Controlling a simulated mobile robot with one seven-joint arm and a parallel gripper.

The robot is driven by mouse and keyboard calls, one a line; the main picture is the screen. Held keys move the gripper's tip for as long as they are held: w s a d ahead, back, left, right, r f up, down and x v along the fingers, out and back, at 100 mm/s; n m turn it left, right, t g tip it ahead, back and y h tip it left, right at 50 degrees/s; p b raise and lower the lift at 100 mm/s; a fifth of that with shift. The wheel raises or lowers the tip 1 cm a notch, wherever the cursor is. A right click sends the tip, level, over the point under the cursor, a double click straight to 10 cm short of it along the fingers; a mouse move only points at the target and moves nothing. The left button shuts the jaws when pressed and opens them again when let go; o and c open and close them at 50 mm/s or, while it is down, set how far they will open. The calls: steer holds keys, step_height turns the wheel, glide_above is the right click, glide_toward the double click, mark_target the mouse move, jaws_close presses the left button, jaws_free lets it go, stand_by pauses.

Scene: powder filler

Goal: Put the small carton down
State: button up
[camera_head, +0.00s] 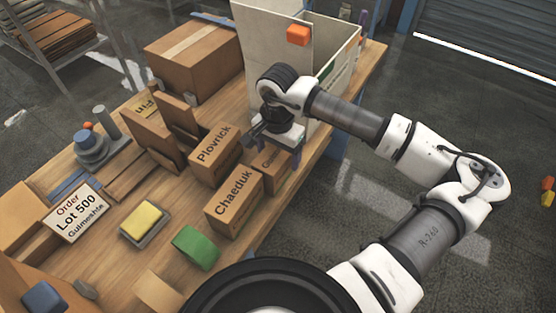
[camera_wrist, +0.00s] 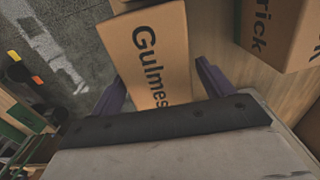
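The small carton (camera_head: 272,176) stands at the table's front edge, right of the Chaeduk carton, partly hidden by my gripper. In the wrist view the small carton (camera_wrist: 150,50) shows lettering starting "Gulmes" and lies between my purple fingers. My gripper (camera_head: 283,152) is over it, pointing down. In the wrist view my gripper (camera_wrist: 160,75) has its fingers spread to either side of the carton; a narrow strip of wood shows between the right finger and the carton. The left finger looks close to the carton's side; contact there is unclear. The carton's base is hidden.
The Chaeduk carton (camera_head: 234,200) and Plovrick carton (camera_head: 214,153) stand close to the left. A large open white box (camera_head: 338,62) is behind my gripper. Floor is beyond the right edge.

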steer(key=c, duration=1.2)
steer(key=shift+c, duration=0.7)
steer(key=shift+r, duration=0.15)
